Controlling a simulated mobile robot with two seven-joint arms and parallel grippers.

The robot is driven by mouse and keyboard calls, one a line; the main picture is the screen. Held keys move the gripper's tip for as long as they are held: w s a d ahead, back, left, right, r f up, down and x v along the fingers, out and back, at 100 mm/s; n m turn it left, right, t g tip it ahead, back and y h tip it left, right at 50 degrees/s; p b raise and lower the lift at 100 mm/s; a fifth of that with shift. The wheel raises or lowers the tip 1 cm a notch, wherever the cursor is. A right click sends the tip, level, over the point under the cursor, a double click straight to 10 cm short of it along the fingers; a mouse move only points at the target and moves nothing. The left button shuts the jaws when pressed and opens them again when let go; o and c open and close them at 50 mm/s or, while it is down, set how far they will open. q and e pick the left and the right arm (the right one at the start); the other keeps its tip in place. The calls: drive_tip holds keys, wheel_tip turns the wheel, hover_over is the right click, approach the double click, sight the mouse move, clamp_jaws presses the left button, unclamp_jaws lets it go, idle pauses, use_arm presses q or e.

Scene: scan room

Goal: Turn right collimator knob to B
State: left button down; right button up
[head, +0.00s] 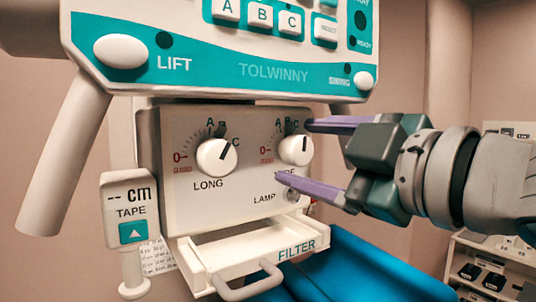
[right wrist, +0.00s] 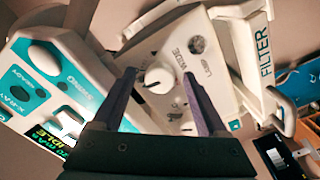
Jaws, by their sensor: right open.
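The right collimator knob (head: 296,151) is round and white, on the pale collimator panel (head: 185,205), with an A, B, C and 0 scale around it. Its pointer setting is too small to tell. My right gripper (head: 293,152) comes in from the right, open, with one purple finger near the knob's top and the other below it. In the right wrist view the knob (right wrist: 158,78) lies between the two spread fingertips (right wrist: 157,73); I cannot tell whether they touch it. The left collimator knob (head: 216,156), labelled LONG, is clear of the gripper. My left gripper is not in view.
The teal and white control console (head: 230,70) overhangs the panel. A LAMP button (head: 292,195) is close to the lower finger. A FILTER drawer (head: 240,250) with a handle juts out below, and a TAPE unit (head: 131,208) is at the left.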

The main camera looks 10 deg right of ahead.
drive_tip(key=p+v, duration=0.1)
drive_tip(key=v, duration=0.8)
drive_tip(key=shift+s+p, duration=0.35)
drive_tip(key=shift+d, duration=0.1)
drive_tip(key=shift+d, duration=0.1)
drive_tip(key=s+d+f+m+g+h+p, duration=0.2)
drive_tip(key=d+f+m+g+h+p, duration=0.1)
drive_tip(key=d+f+m+h, duration=0.35)
drive_tip(key=s+a+f+m+g+p, duration=0.1)
drive_tip(key=s+a+f+m+g, duration=0.1)
drive_tip(key=s+f+g, duration=0.3)
drive_tip(key=s+a+f+m+g+p, duration=0.1)
drive_tip(key=s+a+f+m+g, duration=0.1)
drive_tip(key=s+f+m+g, duration=0.2)
drive_tip(key=s+f+g, duration=0.1)
drive_tip(key=s+f, duration=0.2)
drive_tip(key=s, duration=0.2)
drive_tip(key=shift+s+a, duration=0.3)
drive_tip(key=shift+a, duration=0.1)
